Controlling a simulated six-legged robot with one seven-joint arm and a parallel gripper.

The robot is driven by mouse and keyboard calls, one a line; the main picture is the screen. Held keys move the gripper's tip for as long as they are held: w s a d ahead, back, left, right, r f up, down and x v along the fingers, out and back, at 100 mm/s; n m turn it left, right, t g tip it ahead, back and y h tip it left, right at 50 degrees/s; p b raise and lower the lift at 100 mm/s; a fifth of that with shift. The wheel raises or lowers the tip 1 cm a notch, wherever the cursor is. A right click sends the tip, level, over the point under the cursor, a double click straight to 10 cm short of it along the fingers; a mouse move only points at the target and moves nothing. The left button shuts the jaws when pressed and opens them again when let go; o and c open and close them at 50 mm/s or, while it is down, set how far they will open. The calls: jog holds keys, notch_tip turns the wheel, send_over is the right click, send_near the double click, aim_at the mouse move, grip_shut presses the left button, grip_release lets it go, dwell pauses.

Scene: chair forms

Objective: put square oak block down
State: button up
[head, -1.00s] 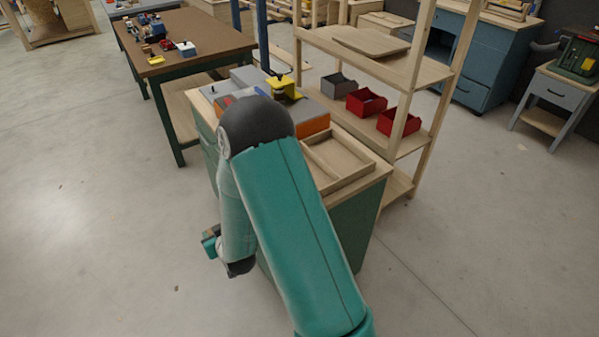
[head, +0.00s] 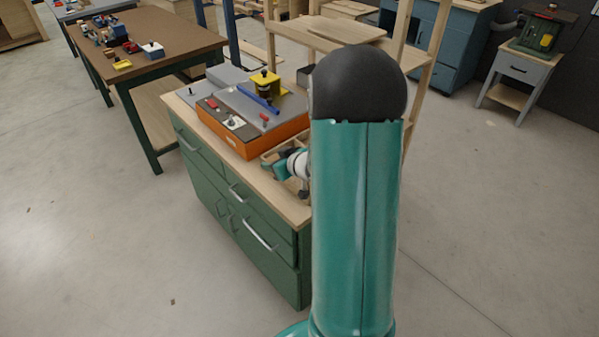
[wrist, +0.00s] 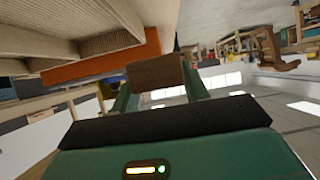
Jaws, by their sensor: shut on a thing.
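The square oak block (wrist: 155,74) shows in the wrist view as a brown wooden piece between the two green fingers of my gripper (wrist: 158,84), which is shut on it. In the head view my gripper (head: 281,170) is small and partly hidden behind my arm. It is over the right part of the green cabinet's wooden top (head: 283,193), close to a wooden tray (head: 270,157). I cannot make out the block in the head view, nor tell whether it touches anything.
An orange and grey box (head: 240,138) with a yellow clamp-like piece (head: 264,80) and a blue rod (head: 257,99) stands beside the tray. A wooden shelf rack (head: 421,50) is behind. A brown-topped workbench (head: 180,36) is at the left. The floor in front is clear.

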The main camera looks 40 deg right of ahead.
jog(key=s+d+r, duration=0.2)
jog(key=s+d, duration=0.5)
jog(key=s, duration=0.1)
jog(key=s+d+r, duration=0.3)
jog(key=s+d, duration=0.5)
jog(key=w+a+f, duration=0.1)
jog(key=w+f, duration=0.1)
jog(key=w, duration=0.2)
jog(key=w+a+f, duration=0.2)
jog(key=w+f, duration=0.1)
jog(key=w, duration=0.1)
jog(key=w+a+f, duration=0.1)
jog(key=w+f, duration=0.2)
jog(key=w, duration=0.1)
jog(key=shift+w+a+f, duration=0.1)
jog(key=shift+a+f, duration=0.15)
jog(key=shift+a, duration=0.05)
jog(key=shift+w+a+f, duration=0.1)
jog(key=shift+w+f, duration=0.3)
jog(key=shift+f, duration=0.1)
jog(key=shift+w+a+f, duration=0.1)
jog(key=shift+w+f, duration=0.05)
jog(key=shift+f, duration=0.75)
jog(key=shift+w+f, duration=0.1)
jog(key=shift+f, duration=0.75)
jog(key=shift+f, duration=0.2)
jog(key=o, duration=1)
jog(key=shift+r, duration=0.1)
